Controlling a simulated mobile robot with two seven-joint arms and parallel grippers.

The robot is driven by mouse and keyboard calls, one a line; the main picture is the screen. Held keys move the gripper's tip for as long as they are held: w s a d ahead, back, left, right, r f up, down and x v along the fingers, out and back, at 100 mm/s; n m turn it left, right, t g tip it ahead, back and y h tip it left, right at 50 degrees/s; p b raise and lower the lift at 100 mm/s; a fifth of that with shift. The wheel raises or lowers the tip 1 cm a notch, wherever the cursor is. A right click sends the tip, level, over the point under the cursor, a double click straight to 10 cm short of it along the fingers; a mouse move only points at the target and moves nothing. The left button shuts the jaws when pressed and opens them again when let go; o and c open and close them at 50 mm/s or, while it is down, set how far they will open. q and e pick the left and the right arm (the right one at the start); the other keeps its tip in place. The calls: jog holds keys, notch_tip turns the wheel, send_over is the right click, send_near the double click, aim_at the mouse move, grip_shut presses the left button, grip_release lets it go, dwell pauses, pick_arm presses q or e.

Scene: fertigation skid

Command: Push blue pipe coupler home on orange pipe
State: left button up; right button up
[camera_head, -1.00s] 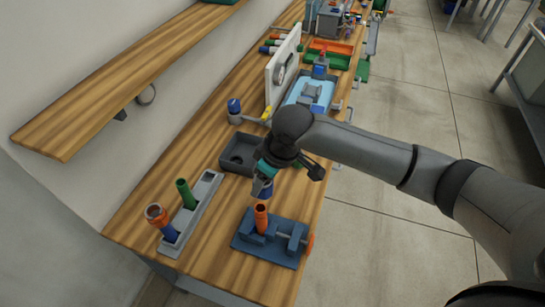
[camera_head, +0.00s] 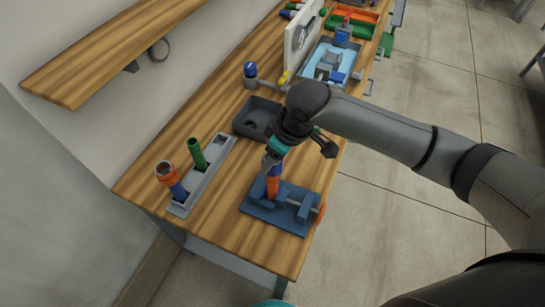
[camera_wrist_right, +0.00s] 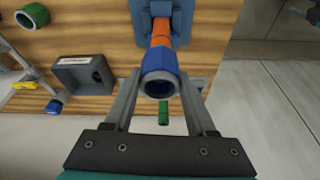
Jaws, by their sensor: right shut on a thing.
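The blue pipe coupler (camera_head: 275,170) is at the upper end of the orange pipe (camera_head: 272,186), in line with it. The orange pipe stands upright in the blue clamp fixture (camera_head: 258,207) on the bench. My right gripper (camera_head: 269,161) is shut on the coupler from above. In the right wrist view the coupler (camera_wrist_right: 160,80) sits between my two fingers, its open end facing the camera, and the orange pipe (camera_wrist_right: 161,33) runs from it to the fixture. How deep the pipe sits inside the coupler is hidden. My left gripper is not in view.
A grey rack (camera_head: 212,168) with a green pipe (camera_head: 197,152) and a blue pipe with an orange ring (camera_head: 167,173) stands to the left. A dark open box (camera_head: 245,124) lies behind the gripper. A wooden shelf (camera_head: 100,65) juts from the wall.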

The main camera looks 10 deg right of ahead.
jog(key=shift+f, duration=0.2)
jog(key=shift+f, duration=0.15)
dwell(0.3)
jog(key=shift+f, duration=0.35)
jog(key=shift+f, duration=0.1)
dwell(0.5)
jog(key=shift+p, duration=0.55)
jog(key=shift+f, duration=0.35)
dwell(0.4)
